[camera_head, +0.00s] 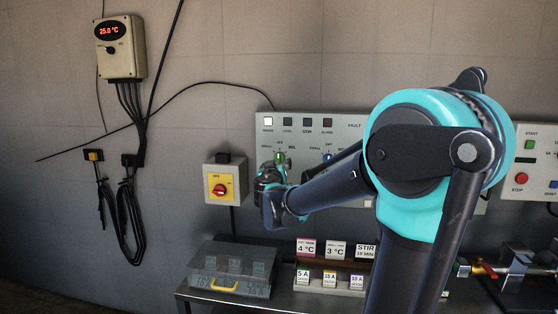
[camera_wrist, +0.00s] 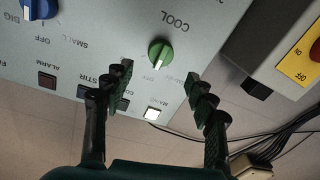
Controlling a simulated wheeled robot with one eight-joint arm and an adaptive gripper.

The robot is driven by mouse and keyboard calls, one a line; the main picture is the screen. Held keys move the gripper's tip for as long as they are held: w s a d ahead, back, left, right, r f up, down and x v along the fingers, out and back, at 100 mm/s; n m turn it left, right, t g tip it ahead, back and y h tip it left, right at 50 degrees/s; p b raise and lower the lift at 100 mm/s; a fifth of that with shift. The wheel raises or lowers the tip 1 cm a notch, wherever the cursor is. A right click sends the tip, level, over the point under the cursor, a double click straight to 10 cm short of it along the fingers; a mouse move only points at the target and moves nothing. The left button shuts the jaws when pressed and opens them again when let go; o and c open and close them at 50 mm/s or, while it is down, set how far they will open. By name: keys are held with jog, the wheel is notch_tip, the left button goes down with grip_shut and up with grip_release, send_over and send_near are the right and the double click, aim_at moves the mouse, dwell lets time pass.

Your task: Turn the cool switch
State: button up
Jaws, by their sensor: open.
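The cool switch is a green knob (camera_wrist: 160,54) on a grey control panel (camera_wrist: 105,52), with the word COOL beside it in the wrist view. The knob also shows in the head view (camera_head: 280,157), just above my gripper (camera_head: 270,176). In the wrist view my gripper (camera_wrist: 159,74) is open, one finger on each side below the knob, with nothing between them. The fingertips appear short of the knob; I cannot tell their distance from the panel. The wrist view shows the panel nearly upside down.
A blue knob (camera_wrist: 40,8) sits beside the green one. A grey box with a yellow plate and red rotary switch (camera_head: 219,188) is left of the panel. Below are a clear-lidded box (camera_head: 232,268) and several label cards (camera_head: 335,250) on a bench. Cables hang on the left wall.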

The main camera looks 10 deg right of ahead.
aim_at(278, 158)
jog(key=x, duration=0.7)
jog(key=shift+w, duration=0.1)
jog(key=shift+c, duration=0.2)
jog(key=c, duration=1.1)
jog(key=shift+n, duration=0.4)
jog(key=n, duration=0.4)
jog(key=shift+a, duration=0.15)
jog(key=n, duration=0.4)
jog(key=shift+n+g, duration=0.3)
jog(key=shift+n, duration=0.1)
